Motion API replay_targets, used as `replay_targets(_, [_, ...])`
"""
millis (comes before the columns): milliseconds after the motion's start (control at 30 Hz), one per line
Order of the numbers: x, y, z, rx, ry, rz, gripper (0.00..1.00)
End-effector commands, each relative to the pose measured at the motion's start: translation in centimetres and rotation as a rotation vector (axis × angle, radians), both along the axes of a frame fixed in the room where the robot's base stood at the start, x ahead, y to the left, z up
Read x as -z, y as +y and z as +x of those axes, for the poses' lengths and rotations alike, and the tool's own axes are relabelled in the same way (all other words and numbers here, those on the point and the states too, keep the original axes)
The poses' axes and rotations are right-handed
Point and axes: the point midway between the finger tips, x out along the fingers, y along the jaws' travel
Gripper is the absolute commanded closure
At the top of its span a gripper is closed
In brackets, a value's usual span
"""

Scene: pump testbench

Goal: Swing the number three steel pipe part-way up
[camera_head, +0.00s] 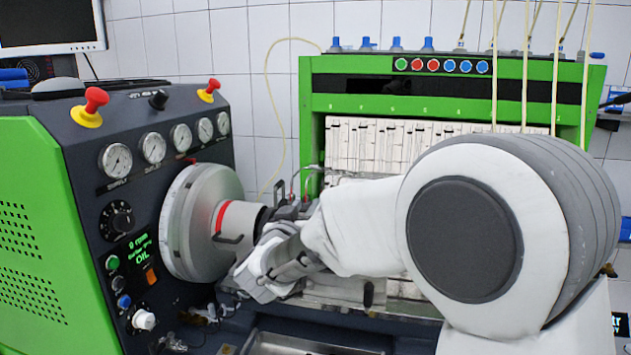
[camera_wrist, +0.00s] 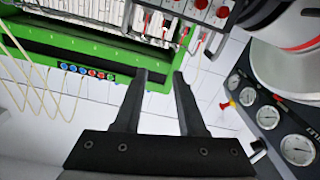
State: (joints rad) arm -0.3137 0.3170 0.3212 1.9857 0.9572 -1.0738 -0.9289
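In the wrist view my gripper (camera_wrist: 160,77) has its two dark fingers apart, with nothing between them. Beyond them lie the green frame edge and white tiled wall. In the head view my arm crosses the bench in front of the pump, and my fingers cannot be made out clearly there. Thin curved steel pipes (camera_head: 294,181) rise beside the pump behind my arm. In the wrist view, pipes with red parts (camera_wrist: 198,46) show at the top, beyond my fingertips and apart from them. I cannot tell which pipe is number three; my arm hides part of the pump.
The green testbench frame (camera_head: 330,67) stands behind, with hanging hoses (camera_head: 494,80) at the right. The drive housing with a grey-white flywheel (camera_head: 187,225) and gauges (camera_head: 117,160) is at the left. A metal tray (camera_head: 300,346) lies low in front.

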Motion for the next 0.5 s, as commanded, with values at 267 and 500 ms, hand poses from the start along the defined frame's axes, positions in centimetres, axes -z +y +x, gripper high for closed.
replay_targets(267, [0.1, -0.7, 3.0, 0.011, -0.001, -0.002, 0.60])
replay_targets(500, [0.0, -1.6, 8.0, 0.009, 0.000, -0.002, 0.60])
